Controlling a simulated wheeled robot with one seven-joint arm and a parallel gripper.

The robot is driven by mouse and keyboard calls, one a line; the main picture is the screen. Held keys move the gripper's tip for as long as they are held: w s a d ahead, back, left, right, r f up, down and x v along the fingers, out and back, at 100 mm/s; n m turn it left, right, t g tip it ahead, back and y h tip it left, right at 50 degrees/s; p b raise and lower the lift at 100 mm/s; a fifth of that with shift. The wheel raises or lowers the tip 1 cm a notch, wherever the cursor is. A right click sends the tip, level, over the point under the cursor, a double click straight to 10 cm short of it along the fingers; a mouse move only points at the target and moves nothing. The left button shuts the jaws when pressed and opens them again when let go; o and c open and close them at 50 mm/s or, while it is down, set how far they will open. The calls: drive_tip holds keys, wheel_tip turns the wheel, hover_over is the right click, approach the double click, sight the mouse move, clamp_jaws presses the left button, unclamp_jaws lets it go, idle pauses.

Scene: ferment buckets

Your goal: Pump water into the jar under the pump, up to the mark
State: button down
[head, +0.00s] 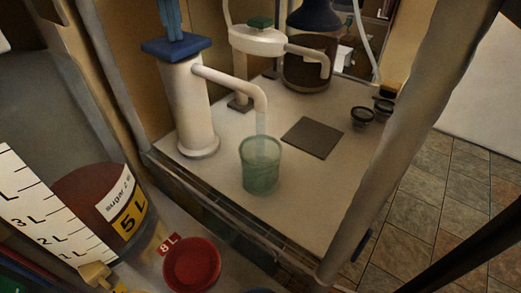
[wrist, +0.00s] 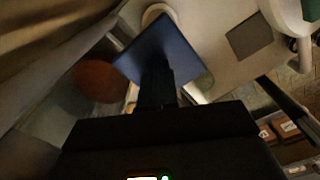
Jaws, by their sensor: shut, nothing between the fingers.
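The pump is a white column (head: 183,105) with a square blue top plate (head: 172,47) and a curved spout (head: 250,92). The greenish see-through jar (head: 260,168) stands under the spout. A pale streak (head: 262,123) like water runs from the spout into the jar. I cannot make out the water level or the mark. My gripper (head: 170,20) is shut and empty, fingers pointing down at the blue plate and seemingly touching it. In the wrist view the dark fingers (wrist: 155,85) lie over the blue plate (wrist: 158,50); the jar is mostly hidden.
A second white dispenser (head: 258,40) and a dark bottle (head: 308,60) stand behind. A dark square mat (head: 312,137) and small black cups (head: 363,116) lie to the right. A sugar bucket (head: 100,205) and red lid (head: 192,264) are front left. A grey post (head: 395,150) borders the right.

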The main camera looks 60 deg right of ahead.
drive_tip(key=shift+r+p, duration=0.9)
drive_tip(key=shift+r, duration=1.4)
wheel_tip(320, 180, up, 5)
drive_tip(key=shift+p, duration=1.05)
drive_tip(key=shift+s, duration=0.1)
